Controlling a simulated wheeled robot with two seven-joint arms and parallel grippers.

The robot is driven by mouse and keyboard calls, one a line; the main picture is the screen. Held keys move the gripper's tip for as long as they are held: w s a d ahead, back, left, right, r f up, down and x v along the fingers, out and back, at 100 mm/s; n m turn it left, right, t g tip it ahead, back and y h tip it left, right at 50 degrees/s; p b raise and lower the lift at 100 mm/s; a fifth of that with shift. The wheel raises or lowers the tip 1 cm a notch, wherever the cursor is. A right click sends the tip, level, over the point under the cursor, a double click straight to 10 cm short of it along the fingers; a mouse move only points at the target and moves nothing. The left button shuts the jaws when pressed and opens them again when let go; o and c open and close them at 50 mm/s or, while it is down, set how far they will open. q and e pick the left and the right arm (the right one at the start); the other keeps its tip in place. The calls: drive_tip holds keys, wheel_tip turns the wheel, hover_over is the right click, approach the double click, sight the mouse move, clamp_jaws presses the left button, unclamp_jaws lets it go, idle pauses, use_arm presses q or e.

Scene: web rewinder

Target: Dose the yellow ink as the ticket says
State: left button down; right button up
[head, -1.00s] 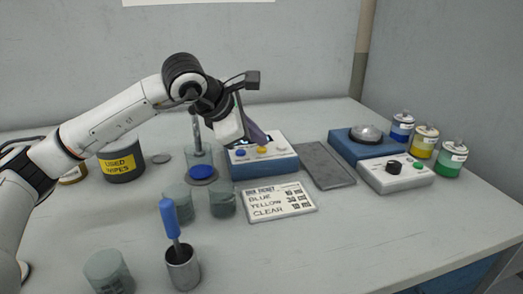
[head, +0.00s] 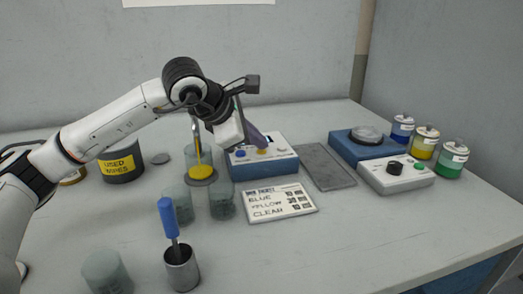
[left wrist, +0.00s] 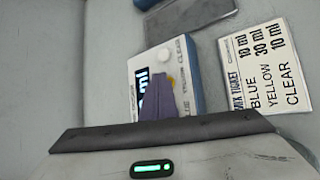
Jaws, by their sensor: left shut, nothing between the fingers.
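The blue dispenser box (head: 262,168) has a white top with blue, yellow and white buttons. My left gripper (head: 262,146) is shut and empty, its purple fingertips at the yellow button (head: 262,151); whether they touch it I cannot tell. The fingers hide part of the display (left wrist: 143,88), which ends in "ml". A clear beaker (head: 192,154) stands under the nozzle. Yellow ink (head: 201,170) shows in it, with a yellow stream above. The ticket (head: 280,201) shows in the left wrist view (left wrist: 262,70), reading blue 10 ml, yellow 30 ml, clear 10 ml. My right gripper is out of view.
Several empty beakers (head: 222,200) and a metal cup (head: 182,268) with a blue-handled tool (head: 168,218) stand in front. A grey tray (head: 327,167), a blue device (head: 357,142), a control box (head: 395,174) and ink bottles (head: 425,142) are at right. The front right is clear.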

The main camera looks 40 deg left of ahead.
sight(258, 154)
use_arm(q)
drive_tip(key=shift+r+p, duration=0.55)
drive_tip(key=shift+r, duration=0.2)
wheel_tip(258, 154, up, 5)
drive_tip(key=p, duration=0.4)
idle(0.9)
